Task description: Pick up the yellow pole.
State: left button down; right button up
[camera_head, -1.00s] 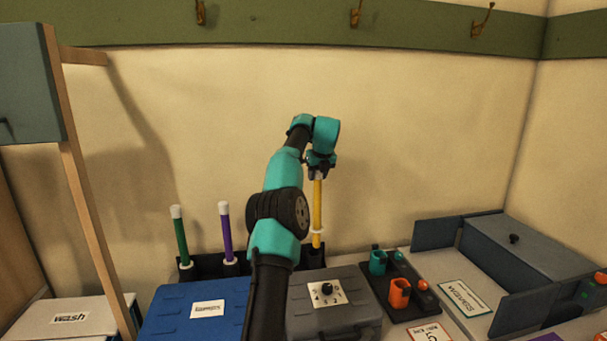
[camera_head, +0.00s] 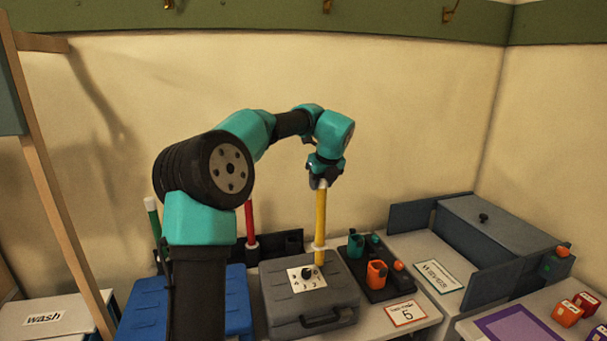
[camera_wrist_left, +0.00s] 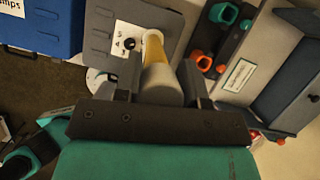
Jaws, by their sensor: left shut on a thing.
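The yellow pole (camera_head: 320,215) hangs upright from my left gripper (camera_head: 320,180), which is shut on its white top end. A white ring sits low on the pole. Its lower end appears in front of the black rack (camera_head: 292,241) and over the grey case (camera_head: 338,291); I cannot tell how far above the case it is. In the left wrist view, the fingers (camera_wrist_left: 162,80) flank the pole's white end, and the yellow shaft (camera_wrist_left: 153,46) points away toward the grey case. My right gripper is not in view.
A red pole (camera_head: 250,220) and a green pole (camera_head: 152,218) stand at the rack. A blue case (camera_head: 140,310) is at left. A black tray (camera_head: 380,288) with orange and teal pieces is right of the grey case. A grey-blue box (camera_head: 500,235) stands farther right.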

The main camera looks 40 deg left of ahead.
pick_arm(q)
jog(key=s+d, duration=0.4)
jog(key=d, duration=0.6)
jog(key=s+d, duration=0.4)
jog(key=d, duration=0.6)
jog(key=shift+d, duration=0.4)
jog(key=shift+s, duration=0.1)
